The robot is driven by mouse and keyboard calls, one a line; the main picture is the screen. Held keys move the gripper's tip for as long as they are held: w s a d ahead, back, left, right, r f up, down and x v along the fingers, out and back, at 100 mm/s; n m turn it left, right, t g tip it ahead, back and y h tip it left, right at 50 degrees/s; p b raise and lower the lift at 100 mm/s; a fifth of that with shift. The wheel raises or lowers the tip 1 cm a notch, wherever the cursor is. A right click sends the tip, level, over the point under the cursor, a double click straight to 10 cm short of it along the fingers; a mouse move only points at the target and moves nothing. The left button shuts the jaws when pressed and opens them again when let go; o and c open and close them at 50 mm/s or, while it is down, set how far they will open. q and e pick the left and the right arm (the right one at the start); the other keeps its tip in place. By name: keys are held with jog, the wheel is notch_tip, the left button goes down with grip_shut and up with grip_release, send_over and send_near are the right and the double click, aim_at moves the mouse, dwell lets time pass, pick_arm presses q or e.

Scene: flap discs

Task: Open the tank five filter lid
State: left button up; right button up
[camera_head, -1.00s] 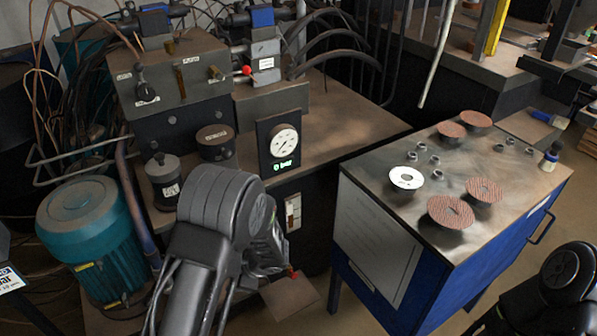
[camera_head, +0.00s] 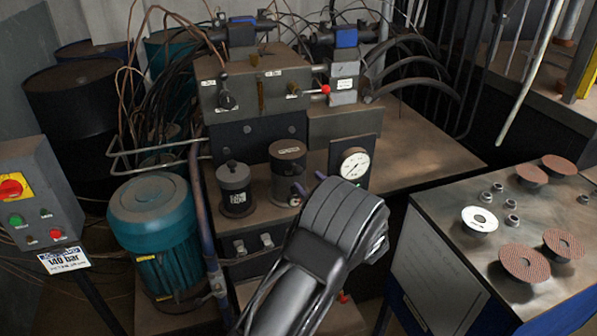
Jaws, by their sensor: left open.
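Two dark cylinders stand on the brown bench top of the power unit. The right one (camera_head: 288,172) has a flat round lid (camera_head: 287,149) with a small label, seated on top. The left one (camera_head: 234,190) has a knob on its cap and a white label. Which is tank five cannot be read. My left gripper (camera_head: 309,183) is mostly hidden behind my left wrist. Its purplish fingertips show just right of the right cylinder's lower part, open and empty. Whether they touch it cannot be told. My right gripper is out of view.
A pressure gauge (camera_head: 354,166) stands right of the gripper. A dark valve block (camera_head: 255,100) with hoses rises behind. A teal motor (camera_head: 152,215) and grey control box (camera_head: 38,193) are at left. A cart (camera_head: 455,215) with flap discs is at right.

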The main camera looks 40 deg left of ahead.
aim_at(298, 169)
pick_arm(q)
jog(key=p+x, duration=0.1)
jog(key=x, duration=0.6)
jog(key=shift+a, duration=0.1)
jog(key=shift+s, duration=0.1)
grip_shut()
dwell(1.2)
